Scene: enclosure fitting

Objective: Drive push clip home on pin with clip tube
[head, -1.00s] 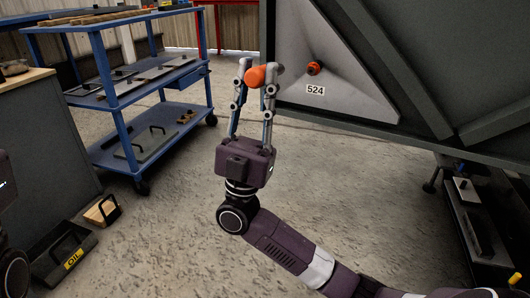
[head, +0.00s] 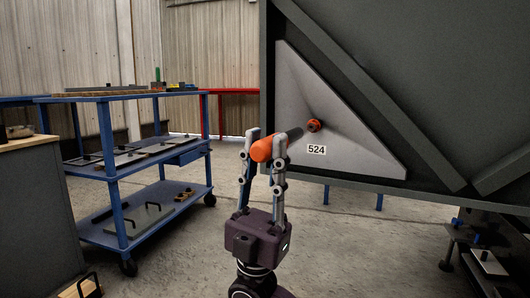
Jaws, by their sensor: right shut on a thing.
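My right gripper (head: 263,153) is upright, shut on the clip tube (head: 261,151), which has an orange body and a dark grey narrower front part. The tube is tilted up to the right, and its grey end points at the clip. In the picture the end is very close to the clip; I cannot tell whether they touch. My left gripper is out of view.
A blue shelf cart (head: 116,172) with flat plates stands at left, beside a grey cabinet (head: 35,215). The dark frame (head: 440,110) around the panel fills the right. A low stand (head: 480,255) is at lower right. The floor between is clear.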

